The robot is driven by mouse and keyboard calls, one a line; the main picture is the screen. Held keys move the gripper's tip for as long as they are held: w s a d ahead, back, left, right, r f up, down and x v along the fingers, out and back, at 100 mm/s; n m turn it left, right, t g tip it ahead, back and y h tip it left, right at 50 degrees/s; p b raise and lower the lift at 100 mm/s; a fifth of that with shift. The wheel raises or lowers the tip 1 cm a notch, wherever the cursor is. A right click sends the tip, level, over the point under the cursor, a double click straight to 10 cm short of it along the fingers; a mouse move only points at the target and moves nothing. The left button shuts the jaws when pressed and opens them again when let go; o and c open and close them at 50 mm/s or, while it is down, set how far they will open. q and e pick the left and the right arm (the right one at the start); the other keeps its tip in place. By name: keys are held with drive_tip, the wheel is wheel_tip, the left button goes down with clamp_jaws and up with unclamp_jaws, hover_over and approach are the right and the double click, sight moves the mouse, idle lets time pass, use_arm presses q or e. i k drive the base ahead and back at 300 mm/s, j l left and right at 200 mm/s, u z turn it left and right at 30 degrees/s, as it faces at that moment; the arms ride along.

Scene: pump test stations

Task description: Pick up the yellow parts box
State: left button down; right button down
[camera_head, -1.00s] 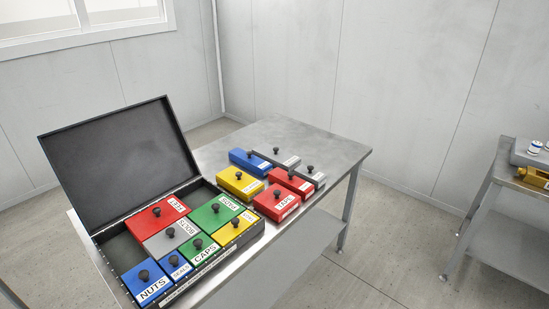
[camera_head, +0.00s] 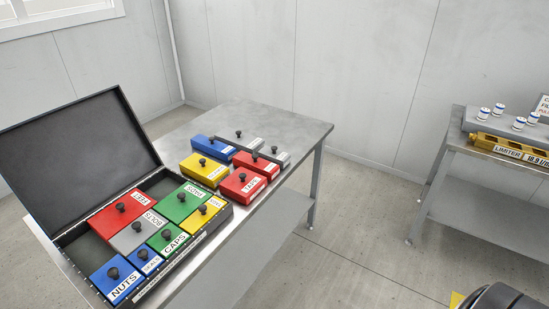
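Two yellow boxes with black knobs show in the head view. One yellow box (camera_head: 198,173) sits on the metal table outside the case, between a blue box and a red box; its label is too small to read. A smaller yellow box (camera_head: 203,222) sits inside the open black case (camera_head: 72,140), at its right end beside the green boxes. Neither gripper shows, so nothing is seen touching either yellow box.
The table (camera_head: 285,118) is bare at its far end. Blue (camera_head: 208,152), red (camera_head: 242,190) and grey boxes with a dark bar across stand near the yellow one. Several labelled boxes fill most of the case. A second table (camera_head: 490,190) stands right, beyond open floor.

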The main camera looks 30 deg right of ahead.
sight(208, 172)
drive_tip(key=i+l+u, duration=0.5)
drive_tip(key=l, duration=0.15)
drive_tip(key=l+u, duration=0.25)
drive_tip(key=i+l, duration=0.05)
drive_tip(key=l, duration=0.1)
